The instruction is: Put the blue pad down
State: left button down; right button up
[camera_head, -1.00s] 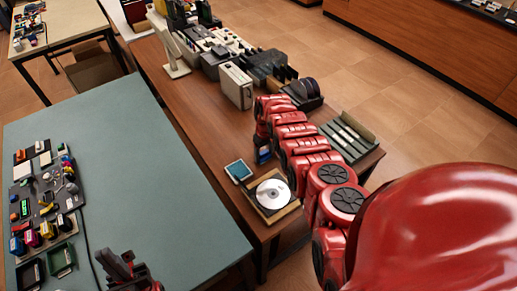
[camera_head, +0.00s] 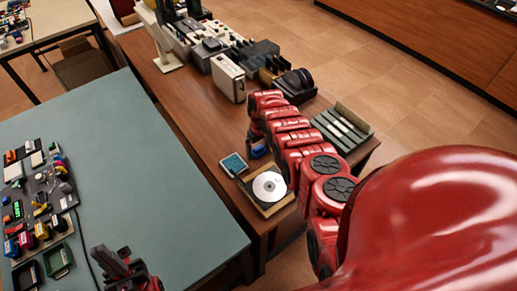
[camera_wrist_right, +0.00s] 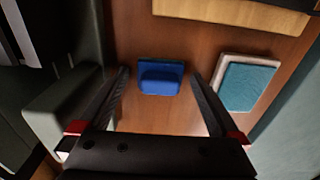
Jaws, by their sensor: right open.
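A blue pad (camera_wrist_right: 160,77) with a raised block on it lies on the brown wooden table in the right wrist view. My right gripper (camera_wrist_right: 160,72) is open, with one finger on each side of the blue pad and a gap on both sides. In the head view, the blue pad (camera_head: 258,151) is mostly hidden by my right arm's end. A flat teal pad with a pale edge (camera_head: 234,163) lies beside it and also shows in the right wrist view (camera_wrist_right: 249,85). My left gripper (camera_head: 125,271) is low over the grey-green table; its jaws are unclear.
A disc on a wooden tray (camera_head: 287,203) lies close to the teal pad. A grooved dark-green rack (camera_head: 342,127) stands right of my right arm. Boxes and devices line the far part of the wooden table (camera_head: 190,110). The grey-green table (camera_head: 150,165) is largely clear.

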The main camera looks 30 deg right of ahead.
aim_at(259, 147)
notch_tip(259, 147, up, 4)
jog(key=p, duration=0.3)
jog(key=shift+d+f, duration=0.1)
jog(key=shift+f, duration=0.05)
notch_tip(259, 147, up, 2)
jog(key=shift+r, duration=0.25)
notch_tip(259, 147, up, 6)
jog(key=b, duration=0.2)
jog(key=shift+s, duration=0.15)
jog(key=shift+r, duration=0.15)
